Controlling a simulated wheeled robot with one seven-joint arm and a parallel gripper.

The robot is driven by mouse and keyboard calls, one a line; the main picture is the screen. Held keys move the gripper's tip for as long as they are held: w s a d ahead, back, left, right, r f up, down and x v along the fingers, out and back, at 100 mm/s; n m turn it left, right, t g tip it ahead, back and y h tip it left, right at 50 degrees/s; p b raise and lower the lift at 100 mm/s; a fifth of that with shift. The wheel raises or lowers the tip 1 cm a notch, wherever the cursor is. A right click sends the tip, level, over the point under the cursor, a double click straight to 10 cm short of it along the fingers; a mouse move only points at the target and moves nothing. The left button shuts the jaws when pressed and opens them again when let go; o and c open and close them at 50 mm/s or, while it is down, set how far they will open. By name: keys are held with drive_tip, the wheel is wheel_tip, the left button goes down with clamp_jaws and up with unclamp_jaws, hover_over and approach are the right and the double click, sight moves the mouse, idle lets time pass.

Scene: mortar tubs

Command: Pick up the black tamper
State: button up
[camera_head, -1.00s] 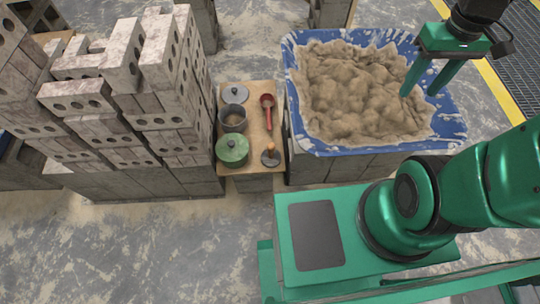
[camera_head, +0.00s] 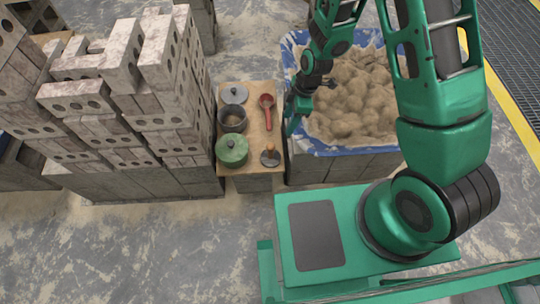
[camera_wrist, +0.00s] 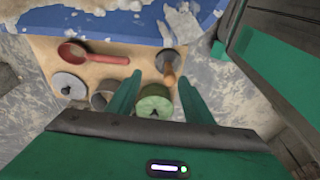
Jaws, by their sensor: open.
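The black tamper (camera_head: 270,157) stands on the wooden board at its front right corner, with a round dark base and an orange-brown wooden handle. It also shows in the wrist view (camera_wrist: 168,66), just beyond my fingertips and a little right of the middle between them. My gripper (camera_head: 291,122) is over the left edge of the blue tub, to the upper right of the tamper, and apart from it. In the wrist view my gripper (camera_wrist: 160,82) has its two green fingers spread, with nothing held between them.
The board (camera_head: 257,93) also holds a green lidded pot (camera_head: 232,150), a grey pot (camera_head: 232,118), a grey lid (camera_head: 234,94) and a red ladle (camera_head: 267,112). Stacked bricks (camera_head: 150,90) rise at left. The blue mortar tub (camera_head: 330,151) stands at right.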

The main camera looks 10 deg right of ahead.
sight(271, 153)
drive_tip(key=s+a+f, duration=0.1)
drive_tip(key=a+f, duration=0.1)
drive_tip(key=f, duration=0.1)
drive_tip(key=a+f+n, duration=0.1)
drive_tip(key=a+f, duration=0.1)
drive_tip(key=f, duration=0.2)
drive_tip(key=s+a+f+n, duration=0.1)
drive_tip(key=a+f, duration=0.1)
drive_tip(key=f, duration=0.2)
drive_tip(key=shift+s+f+y, duration=0.1)
drive_tip(key=shift+s+y, duration=0.2)
drive_tip(key=shift+s+a+x, duration=0.15)
drive_tip(key=shift+x, duration=1.2)
drive_tip(key=shift+s+a+x, duration=0.1)
drive_tip(key=shift+a+x, duration=0.05)
drive_tip(key=shift+x, duration=1.25)
clamp_jaws()
drive_tip(key=shift+r, duration=0.2)
